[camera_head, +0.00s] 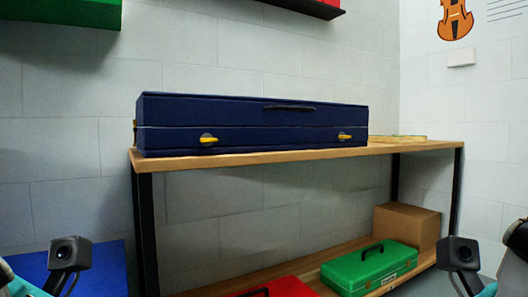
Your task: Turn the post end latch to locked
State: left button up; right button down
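A dark blue violin case (240,112) lies closed on the wooden bench top (270,155), its long front facing me. Two yellow latches sit on its front: a left latch (209,139) and a right latch (345,136). Both levers look roughly horizontal; at this size I cannot tell whether they are locked. I cannot tell which latch is the post end one, as black posts stand near both ends. Only my wrist parts show in the bottom corners, well away from the case. The fingers of both grippers are out of view.
A black handle (290,107) is on the case front. The lower shelf holds a green case (370,267), a red case (275,288) and a cardboard box (408,230). A black post (145,225) supports the bench's left end. A flat item (398,138) lies right of the case.

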aim_at(206, 140)
jog(key=i+l, duration=0.75)
jog(key=l+z, duration=0.05)
jog(key=l, duration=0.1)
